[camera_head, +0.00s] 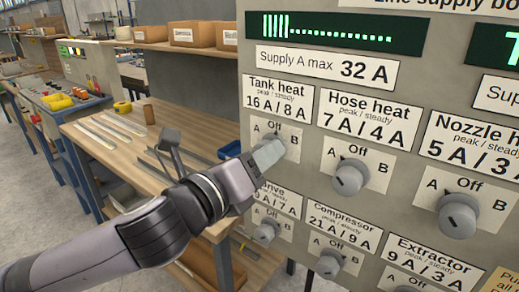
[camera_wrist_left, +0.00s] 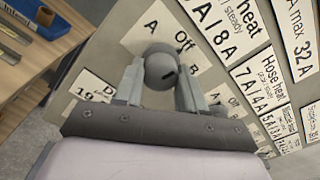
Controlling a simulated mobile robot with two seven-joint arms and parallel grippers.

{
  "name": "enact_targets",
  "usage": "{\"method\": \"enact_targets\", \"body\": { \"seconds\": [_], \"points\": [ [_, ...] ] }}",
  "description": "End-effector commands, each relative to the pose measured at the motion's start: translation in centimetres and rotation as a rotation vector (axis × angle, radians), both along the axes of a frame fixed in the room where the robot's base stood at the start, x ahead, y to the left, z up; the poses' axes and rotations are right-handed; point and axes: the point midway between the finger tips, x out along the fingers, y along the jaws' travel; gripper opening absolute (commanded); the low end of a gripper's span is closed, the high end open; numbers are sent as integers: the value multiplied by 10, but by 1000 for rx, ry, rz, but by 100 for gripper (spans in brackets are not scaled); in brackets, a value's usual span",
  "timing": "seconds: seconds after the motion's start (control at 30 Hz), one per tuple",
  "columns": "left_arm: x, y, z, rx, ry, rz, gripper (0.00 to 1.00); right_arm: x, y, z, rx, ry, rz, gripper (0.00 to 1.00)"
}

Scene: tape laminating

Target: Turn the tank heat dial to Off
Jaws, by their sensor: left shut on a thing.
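The tank heat dial (camera_head: 288,141) is a grey round knob on the panel, under the label "Tank heat 16 A / 8 A". In the head view my left gripper (camera_head: 268,152) largely covers it. In the left wrist view the dial (camera_wrist_left: 157,64) sits between the two fingers of my left gripper (camera_wrist_left: 161,84), which is shut on it. A, Off and B are printed around it. A short dark mark shows on the knob face, toward the B side; its exact setting is hard to tell. My right gripper is not in view.
The hose heat dial (camera_head: 349,178) and nozzle heat dial (camera_head: 457,215) stick out to the right. The compressor dial (camera_head: 330,263) and another dial (camera_head: 266,232) are below.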

Motion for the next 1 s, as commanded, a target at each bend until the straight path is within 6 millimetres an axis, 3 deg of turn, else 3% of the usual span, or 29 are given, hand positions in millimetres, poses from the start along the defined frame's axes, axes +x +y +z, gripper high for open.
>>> {"method": "enact_targets", "body": {
  "seconds": [0.3,0.87,0.9,0.93,1.0],
  "points": [
    [0,0,1,-108,79,1,9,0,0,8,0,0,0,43],
    [0,0,0,-130,93,1,9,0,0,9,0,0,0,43],
    [0,0,0,-130,93,1,53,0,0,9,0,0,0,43],
    [0,0,0,-130,93,1,62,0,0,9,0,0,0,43],
    [0,0,0,-130,93,1,65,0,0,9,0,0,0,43]
  ]
}}
